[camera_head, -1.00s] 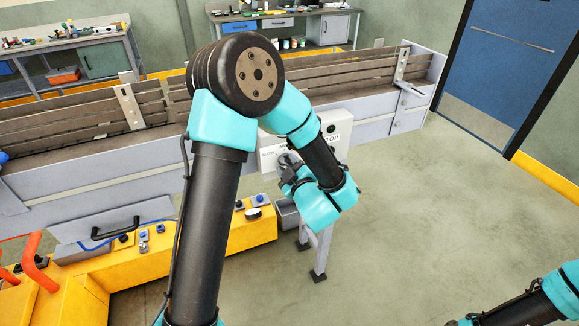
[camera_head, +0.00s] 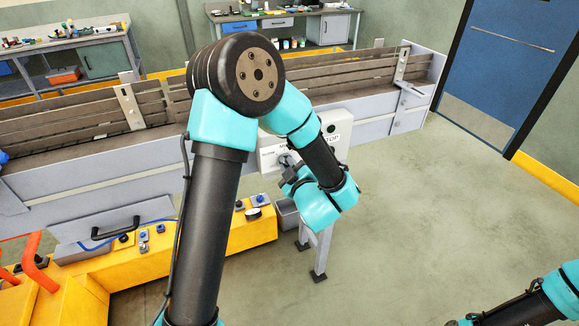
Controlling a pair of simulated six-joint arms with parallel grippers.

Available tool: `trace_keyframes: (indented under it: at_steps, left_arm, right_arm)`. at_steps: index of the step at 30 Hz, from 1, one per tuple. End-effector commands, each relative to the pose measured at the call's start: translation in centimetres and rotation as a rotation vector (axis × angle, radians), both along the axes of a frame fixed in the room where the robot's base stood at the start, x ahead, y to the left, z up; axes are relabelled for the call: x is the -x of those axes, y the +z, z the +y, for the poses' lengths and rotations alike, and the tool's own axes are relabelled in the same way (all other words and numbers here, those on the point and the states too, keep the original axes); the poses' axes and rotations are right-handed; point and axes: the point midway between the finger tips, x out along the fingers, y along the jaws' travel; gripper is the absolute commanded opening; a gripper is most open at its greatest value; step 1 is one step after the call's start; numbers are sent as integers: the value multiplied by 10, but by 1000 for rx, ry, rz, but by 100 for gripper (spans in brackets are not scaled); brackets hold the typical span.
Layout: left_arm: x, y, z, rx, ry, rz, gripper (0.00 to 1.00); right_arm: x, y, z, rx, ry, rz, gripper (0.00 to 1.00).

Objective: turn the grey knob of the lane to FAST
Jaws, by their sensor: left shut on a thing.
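The white control panel (camera_head: 341,137) is fixed to the near side of the conveyor lane (camera_head: 90,165). Part of the word "STOP" and a black button show at its right. My left arm crosses in front of the panel and hides much of its lettering. My left gripper (camera_head: 286,160) is at the panel's lower left, shut on the grey knob (camera_head: 283,158), which is mostly hidden by the fingers. I cannot read which mark the knob points to. Of my right arm only a part shows at the lower right; its gripper is not in view.
A yellow unit (camera_head: 190,245) with small knobs and a blue cable stands below the lane at left. A grey bin (camera_head: 287,213) and a lane leg (camera_head: 320,250) are just below my left gripper. The floor (camera_head: 430,220) at right is open.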

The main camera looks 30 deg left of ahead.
Motion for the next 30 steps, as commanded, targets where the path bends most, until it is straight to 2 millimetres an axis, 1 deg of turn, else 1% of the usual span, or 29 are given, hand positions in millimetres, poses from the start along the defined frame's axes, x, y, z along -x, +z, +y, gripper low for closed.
trace_keyframes:
  at_steps: [5, 11, 30]
  left_arm:
    - [0, 0, 0, -41, 0, 54, 0]
    - [0, 0, 0, -120, 0, 157, 0]
    - [1, -1, 0, -481, -1, 629, 0]
  right_arm:
    - [0, 0, 0, 0, 0, 0, 0]
    - [0, 0, 0, 0, 0, 0, 0]
    - [0, 0, 0, 0, 0, 0, 0]
